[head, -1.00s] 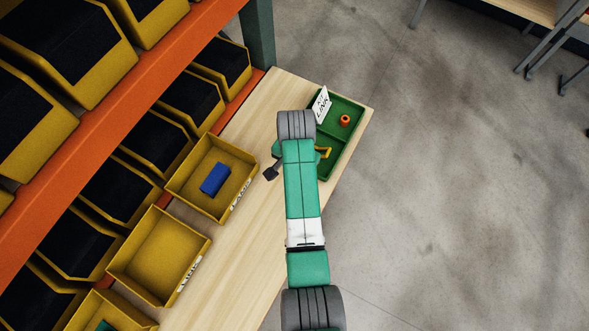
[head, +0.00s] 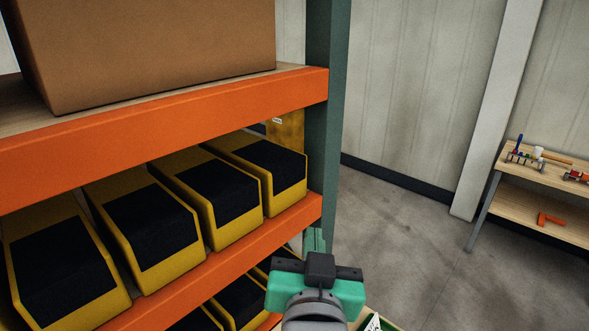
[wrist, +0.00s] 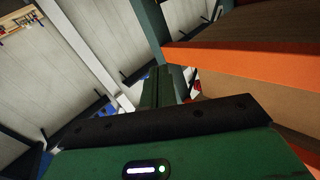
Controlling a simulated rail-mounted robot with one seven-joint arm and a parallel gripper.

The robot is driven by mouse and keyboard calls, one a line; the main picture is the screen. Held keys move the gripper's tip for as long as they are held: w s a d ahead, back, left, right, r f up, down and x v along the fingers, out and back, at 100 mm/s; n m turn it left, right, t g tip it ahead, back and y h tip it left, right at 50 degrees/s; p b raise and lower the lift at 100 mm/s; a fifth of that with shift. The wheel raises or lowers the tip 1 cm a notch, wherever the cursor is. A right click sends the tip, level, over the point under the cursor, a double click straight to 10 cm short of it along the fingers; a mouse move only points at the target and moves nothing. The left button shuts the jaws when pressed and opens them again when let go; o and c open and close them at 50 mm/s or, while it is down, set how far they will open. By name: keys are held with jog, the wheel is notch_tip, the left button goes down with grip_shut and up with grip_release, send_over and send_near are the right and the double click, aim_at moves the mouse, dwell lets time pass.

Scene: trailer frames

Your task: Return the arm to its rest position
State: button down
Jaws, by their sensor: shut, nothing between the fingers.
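My gripper (head: 314,238) is at the lower middle of the head view, in front of the shelf's green upright. Its green fingers are together and hold nothing. In the wrist view the closed fingers (wrist: 158,85) stand beyond the dark edge of the green gripper body, with nothing between them. The gripper is clear of the bins and the shelf as far as I can see. Most of my arm is below the head view's edge.
Yellow bins with black fronts (head: 150,225) fill the orange-beamed shelf at left. A cardboard box (head: 150,50) stands on the top shelf. A corner of the green tray (head: 394,326) and a white card (head: 373,323) show below. A workbench with tools (head: 545,165) stands right, with open floor between.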

jog(key=s+a+r+n+t+y, duration=0.15)
jog(key=s+r+t, duration=0.25)
jog(key=s+r, duration=0.45)
jog(key=s+a+r+n+t+h, duration=0.1)
jog(key=s+a+r+t, duration=0.15)
jog(key=s+r, duration=0.6)
notch_tip(320, 180, up, 15)
jog(key=w+d+p, duration=0.1)
jog(key=p, duration=1.4)
jog(key=shift+w+y, duration=0.15)
jog(key=shift+y, duration=0.3)
jog(key=shift+t, duration=0.25)
